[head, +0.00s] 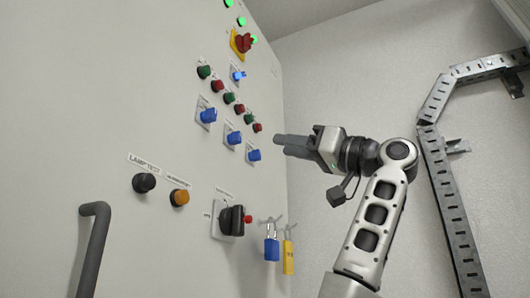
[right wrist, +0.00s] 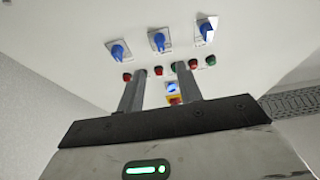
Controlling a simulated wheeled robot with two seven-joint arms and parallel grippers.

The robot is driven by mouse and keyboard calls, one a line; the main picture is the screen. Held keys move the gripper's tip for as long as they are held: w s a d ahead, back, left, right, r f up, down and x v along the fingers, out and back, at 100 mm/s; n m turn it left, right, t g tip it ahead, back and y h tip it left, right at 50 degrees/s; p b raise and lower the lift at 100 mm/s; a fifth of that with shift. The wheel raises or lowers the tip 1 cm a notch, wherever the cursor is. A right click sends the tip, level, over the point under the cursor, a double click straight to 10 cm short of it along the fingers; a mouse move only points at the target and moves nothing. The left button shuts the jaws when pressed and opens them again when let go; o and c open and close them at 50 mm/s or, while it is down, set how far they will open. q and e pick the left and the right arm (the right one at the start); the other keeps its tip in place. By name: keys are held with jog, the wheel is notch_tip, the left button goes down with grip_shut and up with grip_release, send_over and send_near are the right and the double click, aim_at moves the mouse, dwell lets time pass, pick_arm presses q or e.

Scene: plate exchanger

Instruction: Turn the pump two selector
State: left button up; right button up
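Three blue selector knobs on white plates sit in a slanting row on the panel: one on the left (head: 207,115), one in the middle (head: 234,138) and one on the right (head: 254,155). Their labels are too small to read, so I cannot tell which is pump two by text. In the right wrist view the middle knob (right wrist: 158,41) lies beyond the gap between the fingers. My right gripper (head: 277,139) is open and empty, apart from the panel, to the right of the row. Its two separated fingers also show in the right wrist view (right wrist: 158,72). My left gripper is not in view.
Red and green buttons (head: 229,98) run just above the knobs. Below are a black rotary switch (head: 232,220), padlocks (head: 271,248) and a grey handle (head: 93,250). A metal cable tray (head: 447,205) is right.

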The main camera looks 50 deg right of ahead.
jog(key=b+v, duration=0.1)
jog(key=v, duration=0.3)
jog(key=shift+s+d+f, duration=0.1)
jog(key=shift+s, duration=0.05)
dwell(0.4)
